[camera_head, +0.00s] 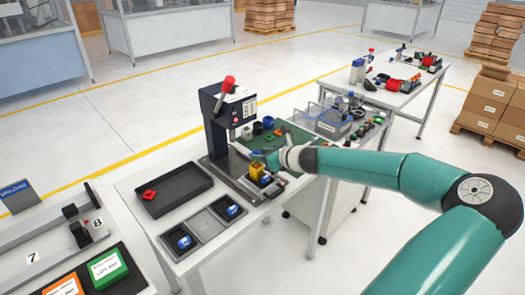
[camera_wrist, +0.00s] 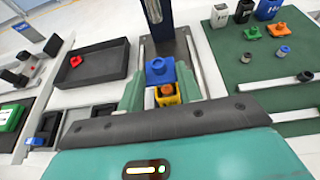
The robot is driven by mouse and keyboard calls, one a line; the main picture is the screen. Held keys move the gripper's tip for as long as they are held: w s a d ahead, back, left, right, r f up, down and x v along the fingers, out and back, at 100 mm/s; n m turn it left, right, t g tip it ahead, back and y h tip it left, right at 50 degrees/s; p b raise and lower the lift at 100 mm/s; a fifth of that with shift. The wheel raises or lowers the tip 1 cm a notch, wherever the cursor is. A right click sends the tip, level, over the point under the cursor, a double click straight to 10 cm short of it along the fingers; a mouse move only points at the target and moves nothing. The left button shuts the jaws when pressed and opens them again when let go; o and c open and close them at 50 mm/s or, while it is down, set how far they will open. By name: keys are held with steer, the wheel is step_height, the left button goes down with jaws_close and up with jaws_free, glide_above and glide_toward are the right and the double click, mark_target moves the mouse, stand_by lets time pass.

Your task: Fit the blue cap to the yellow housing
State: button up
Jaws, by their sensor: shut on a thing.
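The yellow housing (camera_head: 257,174) stands upright on the base of the press, and an orange part shows inside it in the wrist view (camera_wrist: 167,99). My gripper (camera_head: 266,160) is at the housing, reaching in from the right. In the wrist view, my gripper (camera_wrist: 160,78) has its teal fingers on both sides of the blue cap (camera_wrist: 159,68) and is shut on it. The cap appears just beyond the orange part and overlaps the housing's far edge. Whether cap and housing touch cannot be told. In the head view the cap is mostly hidden.
The press (camera_head: 220,125) with a red-knobbed lever rises directly behind the housing. A black tray (camera_head: 172,206) with a red part lies left. A green mat (camera_wrist: 262,75) with several loose parts lies right.

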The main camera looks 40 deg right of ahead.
steer(key=shift+f, duration=1.7)
steer(key=shift+f, duration=0.25)
steer(key=o, duration=1)
steer(key=shift+o, duration=0.2)
steer(key=shift+s, duration=0.1)
steer(key=a+v, duration=0.1)
steer(key=v, duration=1.2)
steer(key=shift+s+d, duration=0.35)
steer(key=shift+d, duration=0.1)
steer(key=shift+r, duration=0.15)
